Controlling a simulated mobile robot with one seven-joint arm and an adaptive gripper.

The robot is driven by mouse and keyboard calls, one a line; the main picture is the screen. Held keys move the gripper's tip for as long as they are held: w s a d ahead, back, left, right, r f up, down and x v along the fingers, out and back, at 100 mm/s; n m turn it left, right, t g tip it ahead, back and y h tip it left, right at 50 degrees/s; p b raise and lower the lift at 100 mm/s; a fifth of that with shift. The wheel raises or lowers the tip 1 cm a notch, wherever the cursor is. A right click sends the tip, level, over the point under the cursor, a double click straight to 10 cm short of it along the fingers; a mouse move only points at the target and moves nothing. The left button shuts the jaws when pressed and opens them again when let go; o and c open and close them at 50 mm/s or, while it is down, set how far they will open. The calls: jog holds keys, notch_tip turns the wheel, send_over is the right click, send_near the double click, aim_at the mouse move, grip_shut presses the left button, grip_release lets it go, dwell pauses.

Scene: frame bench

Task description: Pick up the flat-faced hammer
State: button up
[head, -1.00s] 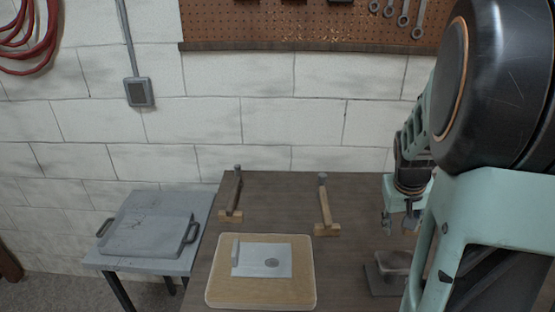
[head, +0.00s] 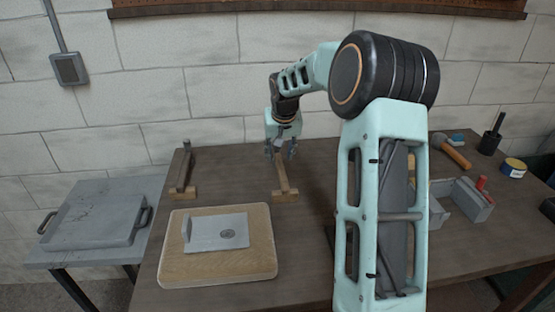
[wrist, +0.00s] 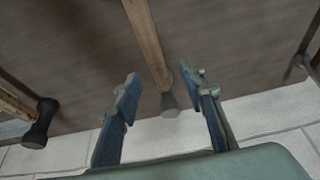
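One hammer (head: 281,179) with a light wooden handle rests on a wooden block in the middle of the bench. A darker-handled hammer (head: 181,172) rests on another block to its left. My gripper (head: 281,152) is open and empty, at the far end of the middle hammer. In the wrist view, the fingers (wrist: 166,82) stand apart to either side of that hammer's grey head (wrist: 169,103). I cannot tell whether they are level with it. A third hammer (head: 454,152), dark-headed with an orange-brown handle, lies at the right. I cannot clearly judge the faces of the heads.
A wooden board (head: 262,260) with a grey plate (head: 205,236) lies at the front left. A grey tray (head: 95,222) sits on a side table. A grey open box (head: 466,205), a black holder (head: 490,140) and a yellow tin (head: 513,168) stand at the right. The wall is close behind.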

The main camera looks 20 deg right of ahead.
aim_at(280, 162)
jog(key=shift+d+p+x, duration=0.1)
jog(key=shift+p+x, duration=0.1)
jog(key=shift+x, duration=1.45)
jog(key=shift+d+p+x, duration=0.15)
jog(key=shift+x, duration=1.45)
jog(key=shift+f, duration=0.25)
jog(key=shift+c, duration=0.4)
grip_shut()
jog(key=shift+w+r, duration=0.1)
